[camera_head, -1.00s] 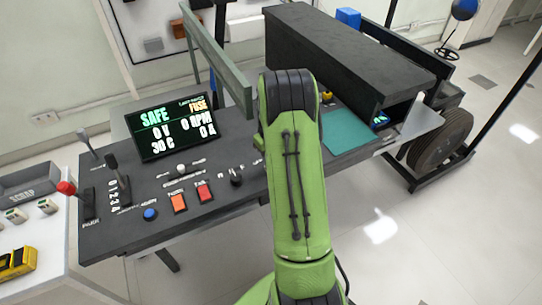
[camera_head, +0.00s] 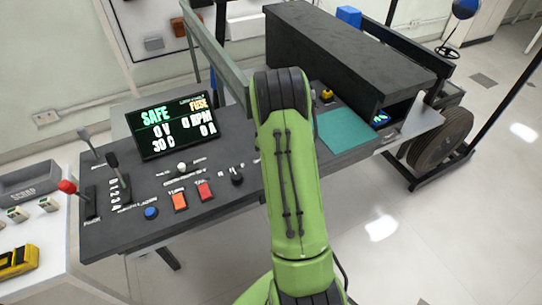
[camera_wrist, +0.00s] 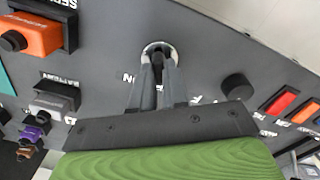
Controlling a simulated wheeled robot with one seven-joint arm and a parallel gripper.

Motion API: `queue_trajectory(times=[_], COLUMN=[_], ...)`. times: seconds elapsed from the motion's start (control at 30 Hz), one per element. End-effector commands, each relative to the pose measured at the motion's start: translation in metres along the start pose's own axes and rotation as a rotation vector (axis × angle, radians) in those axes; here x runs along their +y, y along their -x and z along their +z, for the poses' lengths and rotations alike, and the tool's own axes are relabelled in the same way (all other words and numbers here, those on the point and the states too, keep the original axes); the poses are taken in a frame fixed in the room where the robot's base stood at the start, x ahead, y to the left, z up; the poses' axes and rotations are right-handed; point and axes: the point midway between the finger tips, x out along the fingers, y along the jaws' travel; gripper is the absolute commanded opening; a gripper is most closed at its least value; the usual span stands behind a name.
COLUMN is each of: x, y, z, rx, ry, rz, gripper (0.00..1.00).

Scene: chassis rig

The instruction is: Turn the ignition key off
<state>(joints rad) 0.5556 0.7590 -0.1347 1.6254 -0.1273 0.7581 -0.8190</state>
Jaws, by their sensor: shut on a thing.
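The ignition key (camera_wrist: 158,62) is a small dark piece standing in a round silver lock ring (camera_wrist: 151,47) on the dark panel, in the wrist view. My gripper (camera_wrist: 160,72) has its two grey fingers closed on the key, one on each side. Part of an "ON" label shows left of the fingers; the rest of the marking around the lock is covered. In the head view my green arm hides the key and the gripper.
A black knob (camera_wrist: 238,87) stands close right of the fingers. Orange and red buttons lie farther right. An orange connector (camera_wrist: 38,36) is at left. In the head view, a screen (camera_head: 172,128) reads SAFE, 0 V, 0 RPM. Levers (camera_head: 118,175) stand at the panel's left.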

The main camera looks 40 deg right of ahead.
Motion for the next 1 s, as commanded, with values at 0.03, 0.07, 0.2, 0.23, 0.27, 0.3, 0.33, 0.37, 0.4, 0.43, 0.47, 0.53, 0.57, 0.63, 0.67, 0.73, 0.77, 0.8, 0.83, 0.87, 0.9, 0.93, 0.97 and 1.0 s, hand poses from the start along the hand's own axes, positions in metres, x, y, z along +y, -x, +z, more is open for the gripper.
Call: queue_trajectory(times=[0.03, 0.07, 0.2, 0.23, 0.27, 0.3, 0.33, 0.37, 0.4, 0.43, 0.47, 0.53, 0.57, 0.63, 0.67, 0.73, 0.77, 0.8, 0.83, 0.87, 0.9, 0.93, 0.97, 1.0], x=[0.000, 0.000, 0.000, 0.000, 0.000, 0.000, 0.000, 0.000, 0.000, 0.000, 0.000, 0.000, 0.000, 0.000, 0.000, 0.001, 0.001, 0.001, 0.001, 0.001, 0.001, 0.001, 0.001, 0.001], y=[0.001, 0.001, 0.001, 0.001, 0.000, 0.000, 0.000, 0.000, 0.000, 0.000, 0.000, 0.000, 0.000, 0.004, 0.007, 0.021, 0.028, 0.040, 0.049, 0.058, 0.070, 0.078, 0.087, 0.098], z=[-0.001, -0.001, -0.001, -0.001, -0.001, -0.001, -0.001, 0.000, 0.000, 0.000, 0.000, 0.000, 0.000, 0.000, -0.001, -0.001, -0.001, -0.001, -0.001, -0.001, -0.001, -0.001, -0.001, -0.001], rx=[0.002, 0.002, 0.002, 0.002, 0.002, 0.002, 0.002, 0.001, 0.001, 0.001, 0.001, 0.001, 0.001, 0.001, 0.002, 0.004, 0.004, 0.005, 0.005, 0.004, 0.005, 0.005, 0.004, 0.005], ry=[0.003, 0.003, 0.003, 0.003, 0.003, 0.002, 0.002, 0.002, 0.001, 0.001, 0.001, 0.001, 0.000, 0.000, 0.000, 0.000, 0.000, 0.000, -0.001, -0.001, 0.000, 0.000, 0.001, 0.001], rz=[0.001, 0.001, 0.001, 0.001, 0.001, 0.001, 0.001, 0.001, 0.001, 0.001, 0.000, 0.000, 0.000, 0.001, 0.002, 0.004, 0.005, 0.006, 0.006, 0.005, 0.006, 0.006, 0.005, 0.005], gripper=[0.00, 0.00, 0.21, 0.26, 0.31, 0.37, 0.39, 0.39, 0.39, 0.39, 0.39, 0.39, 0.39, 0.39, 0.39, 0.39, 0.39, 0.39, 0.39, 0.39, 0.39, 0.39, 0.39, 0.39])
